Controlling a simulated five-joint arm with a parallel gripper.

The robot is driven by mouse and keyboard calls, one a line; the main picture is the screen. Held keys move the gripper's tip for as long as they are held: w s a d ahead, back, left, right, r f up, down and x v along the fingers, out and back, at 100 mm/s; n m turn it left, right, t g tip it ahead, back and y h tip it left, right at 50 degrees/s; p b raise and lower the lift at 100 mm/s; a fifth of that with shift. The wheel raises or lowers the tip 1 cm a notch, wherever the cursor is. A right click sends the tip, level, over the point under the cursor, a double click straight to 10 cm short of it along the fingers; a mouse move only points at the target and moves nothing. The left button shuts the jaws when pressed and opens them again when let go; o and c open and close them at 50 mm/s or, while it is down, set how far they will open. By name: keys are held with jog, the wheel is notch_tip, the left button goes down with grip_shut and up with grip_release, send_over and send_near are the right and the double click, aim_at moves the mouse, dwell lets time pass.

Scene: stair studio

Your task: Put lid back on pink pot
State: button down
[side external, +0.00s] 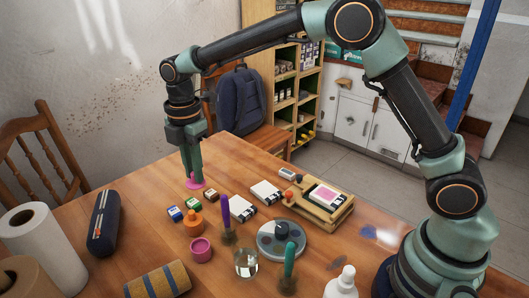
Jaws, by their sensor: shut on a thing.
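The pink pot (201,250) stands upright and open on the table, toward the front centre-left. The pink lid (197,187) is at my gripper's fingertips, toward the far left part of the table, behind and apart from the pot. My gripper (192,178) points straight down and is shut on the lid. The fingers hide part of the lid. I cannot tell whether the lid touches the table or is slightly above it.
An orange pot (193,224) stands just behind the pink pot. Small ink blocks (175,213), a purple-handled brush (225,218), a glass (246,263), a round grey palette (281,239) and a wooden tray (318,202) crowd nearby.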

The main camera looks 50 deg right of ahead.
jog(key=s+a+f+n, duration=0.2)
jog(key=s+a+f, duration=0.1)
jog(key=s+a, duration=0.35)
jog(key=shift+s+d+f, duration=0.1)
jog(key=shift+d+f, duration=0.05)
jog(key=shift+f, duration=0.95)
jog(key=shift+w+d+f, duration=0.1)
jog(key=shift+d+f, duration=0.1)
jog(key=shift+f, duration=0.9)
jog(key=shift+s+d+f, duration=0.1)
jog(key=shift+d+f, duration=0.05)
jog(key=shift+f, duration=0.95)
jog(key=shift+f, duration=0.2)
jog(key=c, duration=0.7)
grip_release()
jog(key=shift+o, duration=0.2)
jog(key=o, duration=0.4)
jog(key=shift+r, duration=0.1)
